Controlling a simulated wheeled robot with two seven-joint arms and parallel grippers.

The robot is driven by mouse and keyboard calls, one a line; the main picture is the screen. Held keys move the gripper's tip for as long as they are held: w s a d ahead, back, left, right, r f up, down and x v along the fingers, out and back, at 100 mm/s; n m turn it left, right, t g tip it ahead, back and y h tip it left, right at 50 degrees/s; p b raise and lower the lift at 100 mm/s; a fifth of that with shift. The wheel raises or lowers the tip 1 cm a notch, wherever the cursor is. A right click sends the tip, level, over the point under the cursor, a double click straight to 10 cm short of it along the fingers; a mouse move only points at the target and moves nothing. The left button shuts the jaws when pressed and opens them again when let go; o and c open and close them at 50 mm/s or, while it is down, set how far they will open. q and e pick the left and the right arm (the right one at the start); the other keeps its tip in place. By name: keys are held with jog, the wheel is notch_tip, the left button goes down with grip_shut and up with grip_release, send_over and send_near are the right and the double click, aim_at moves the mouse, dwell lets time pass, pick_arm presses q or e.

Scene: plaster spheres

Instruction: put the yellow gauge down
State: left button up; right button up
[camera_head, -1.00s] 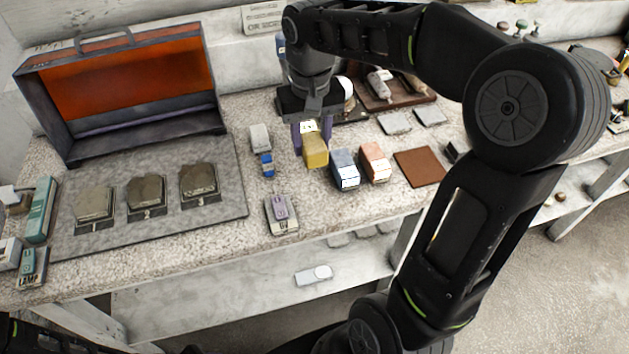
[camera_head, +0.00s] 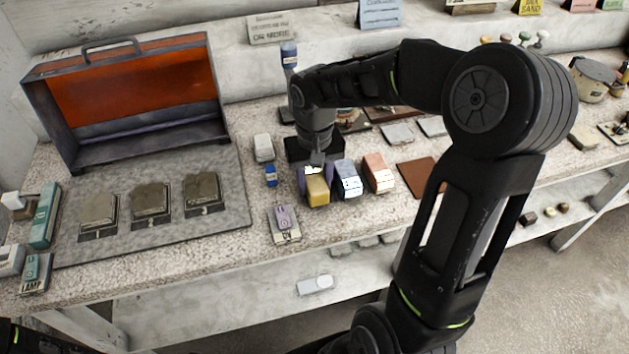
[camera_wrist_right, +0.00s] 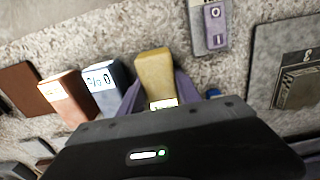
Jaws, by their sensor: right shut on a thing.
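The yellow gauge (camera_head: 317,190) is a small block with a white label, at the left end of a row with a blue block and an orange block. My right gripper (camera_head: 315,180) is shut on it, with purple fingers on either side. In the right wrist view the gauge (camera_wrist_right: 155,76) stands out between the two fingers (camera_wrist_right: 158,95). I cannot tell whether its underside touches the speckled worktop (camera_head: 240,240). My left gripper is not in view.
The blue block (camera_head: 347,180) stands close to the right of the gauge and the orange block (camera_head: 379,172) beyond it. A brown square pad (camera_head: 418,175) lies farther right. A purple switch (camera_head: 284,220) is at front left. A grey mat (camera_head: 130,238) bears several plates.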

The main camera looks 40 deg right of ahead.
aim_at(315, 179)
jog(key=shift+f, duration=0.2)
jog(key=shift+f, duration=0.2)
jog(key=o, duration=1.3)
jog(key=shift+r, duration=0.1)
notch_tip(315, 179, up, 12)
jog(key=shift+r, duration=0.1)
dwell(0.4)
